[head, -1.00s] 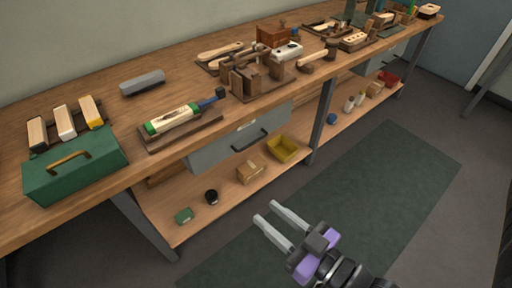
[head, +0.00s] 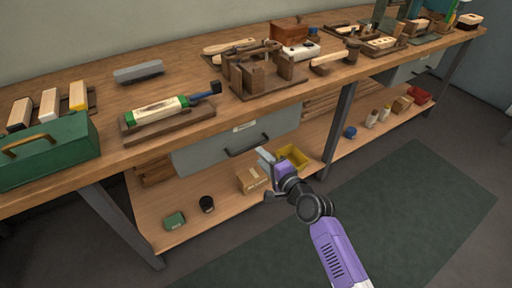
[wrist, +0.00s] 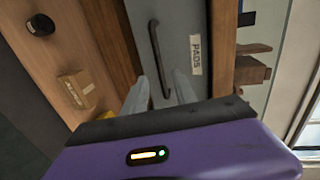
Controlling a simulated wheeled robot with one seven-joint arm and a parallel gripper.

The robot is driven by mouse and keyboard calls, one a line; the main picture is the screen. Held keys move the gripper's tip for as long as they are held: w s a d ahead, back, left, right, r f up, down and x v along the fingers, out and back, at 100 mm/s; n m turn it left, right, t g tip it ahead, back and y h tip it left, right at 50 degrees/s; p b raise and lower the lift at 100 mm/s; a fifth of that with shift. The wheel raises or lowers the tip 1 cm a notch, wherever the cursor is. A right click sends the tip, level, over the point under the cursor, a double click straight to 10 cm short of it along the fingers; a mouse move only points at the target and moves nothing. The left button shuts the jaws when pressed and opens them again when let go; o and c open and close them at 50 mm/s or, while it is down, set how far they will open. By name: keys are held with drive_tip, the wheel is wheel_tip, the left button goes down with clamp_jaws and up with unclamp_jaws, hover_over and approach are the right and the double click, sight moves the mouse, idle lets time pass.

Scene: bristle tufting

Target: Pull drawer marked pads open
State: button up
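The grey drawer (head: 205,150) hangs under the bench top and looks closed. Its dark bar handle (head: 247,146) runs along its front. In the wrist view the drawer front (wrist: 185,22) carries a label (wrist: 196,55) reading PADS, beside the handle (wrist: 158,55). My gripper (head: 264,158) is in front of the drawer, near the right end of the handle. In the wrist view my gripper (wrist: 160,92) is open, with one finger on each side of the handle's near end. Whether the fingers touch the handle cannot be told.
A bench leg (head: 339,125) is to the right. The green floor mat (head: 400,210) is clear.

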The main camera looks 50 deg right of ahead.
sight(251, 147)
drive_tip(key=shift+b+x, duration=0.75)
drive_tip(key=shift+x, duration=3.1)
clamp_jaws()
